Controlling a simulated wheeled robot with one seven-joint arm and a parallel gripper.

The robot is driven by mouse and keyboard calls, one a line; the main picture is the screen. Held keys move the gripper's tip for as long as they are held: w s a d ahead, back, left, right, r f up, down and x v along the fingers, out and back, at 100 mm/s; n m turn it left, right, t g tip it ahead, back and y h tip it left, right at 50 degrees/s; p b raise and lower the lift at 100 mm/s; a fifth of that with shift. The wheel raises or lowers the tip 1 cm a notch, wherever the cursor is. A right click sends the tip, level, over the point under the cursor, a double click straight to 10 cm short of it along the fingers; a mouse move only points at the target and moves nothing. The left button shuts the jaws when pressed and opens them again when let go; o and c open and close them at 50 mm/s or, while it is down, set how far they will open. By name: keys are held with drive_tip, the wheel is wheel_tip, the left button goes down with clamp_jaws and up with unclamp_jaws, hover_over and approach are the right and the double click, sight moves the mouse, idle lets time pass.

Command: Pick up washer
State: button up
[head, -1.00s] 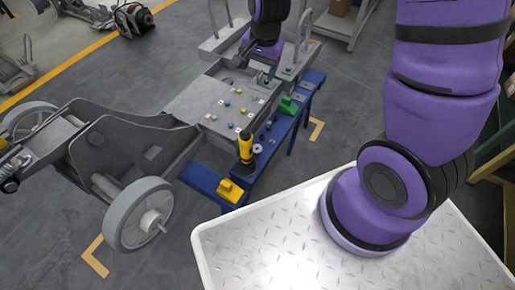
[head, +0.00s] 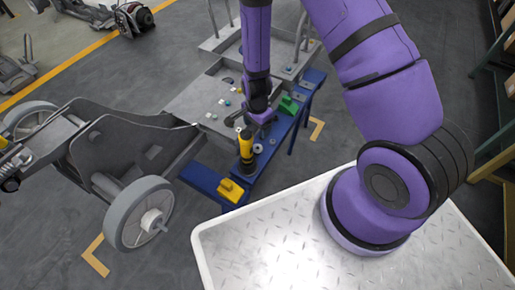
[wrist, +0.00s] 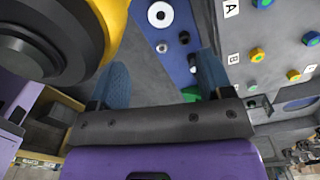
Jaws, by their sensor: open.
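The washer (wrist: 152,14) is a pale flat ring with a dark hole. It lies on the blue bench strip at the top of the wrist view, beyond my fingertips. My gripper (wrist: 163,62) is open and empty, its two blue-grey fingers spread over the blue strip. In the head view my gripper (head: 258,118) is low over the bench, beside the yellow and black power tool. The washer also shows small in the head view (head: 257,148), just right of the tool.
The yellow and black tool (wrist: 60,35) stands close on the left. Small fittings, including a grey one (wrist: 162,47) and a black one (wrist: 184,38), lie near the washer. A panel with coloured nuts (wrist: 260,55) is at right. A yellow block (head: 230,190) and green block (head: 289,105) sit on the bench.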

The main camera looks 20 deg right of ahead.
sight(257, 149)
wheel_tip(257, 149, down, 12)
drive_tip(key=shift+f, duration=0.2)
idle(0.6)
drive_tip(key=c, duration=1)
drive_tip(key=shift+r, duration=0.1)
drive_tip(key=shift+c, duration=0.2)
